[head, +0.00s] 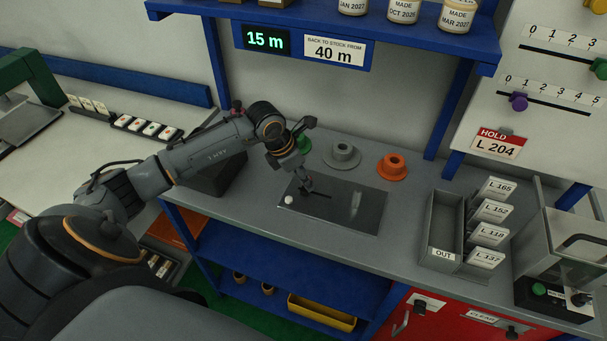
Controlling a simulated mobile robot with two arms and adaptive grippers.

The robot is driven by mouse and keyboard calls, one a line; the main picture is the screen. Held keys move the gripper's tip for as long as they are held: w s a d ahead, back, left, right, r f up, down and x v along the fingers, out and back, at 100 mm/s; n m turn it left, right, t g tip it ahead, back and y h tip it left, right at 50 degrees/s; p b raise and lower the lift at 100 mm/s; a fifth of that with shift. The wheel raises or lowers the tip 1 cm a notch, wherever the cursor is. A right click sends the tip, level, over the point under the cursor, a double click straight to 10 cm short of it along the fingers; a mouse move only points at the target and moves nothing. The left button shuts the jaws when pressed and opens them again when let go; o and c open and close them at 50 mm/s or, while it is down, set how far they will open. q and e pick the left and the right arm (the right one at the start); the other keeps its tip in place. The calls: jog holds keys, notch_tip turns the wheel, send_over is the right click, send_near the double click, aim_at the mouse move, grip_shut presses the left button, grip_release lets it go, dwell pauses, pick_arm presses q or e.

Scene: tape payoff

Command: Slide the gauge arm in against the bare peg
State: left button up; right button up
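My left gripper (305,184) points down over a dark plate (372,218) on the grey bench. Its fingers are small and dark here, and I cannot tell whether they are open or shut. A short dark bar (321,194), perhaps the gauge arm, shows just right of the fingertips; I cannot tell whether they touch it. A small white knob (289,199) is at the plate's left side. A pale narrow shape (355,203) shows right of the bar; I cannot tell whether it is the bare peg or a reflection. My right gripper is not in view.
Behind the plate stand a green hub (304,144), a grey hub (342,155) and an orange hub (392,167). An OUT tray (443,232) and labelled cards (490,211) are at right. A blue shelf (330,27) overhangs the back. Bench between plate and tray is clear.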

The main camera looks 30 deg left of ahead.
pick_arm(q)
grip_shut()
jog(key=d, duration=0.2)
jog(key=w+d+b, duration=0.1)
jog(key=d, duration=0.2)
jog(key=w+d+b, duration=0.1)
jog(key=d, duration=0.2)
jog(key=shift+s+a, duration=0.1)
jog(key=shift+a, duration=0.15)
jog(key=shift+o, duration=1.1)
grip_release()
jog(key=shift+o, duration=0.4)
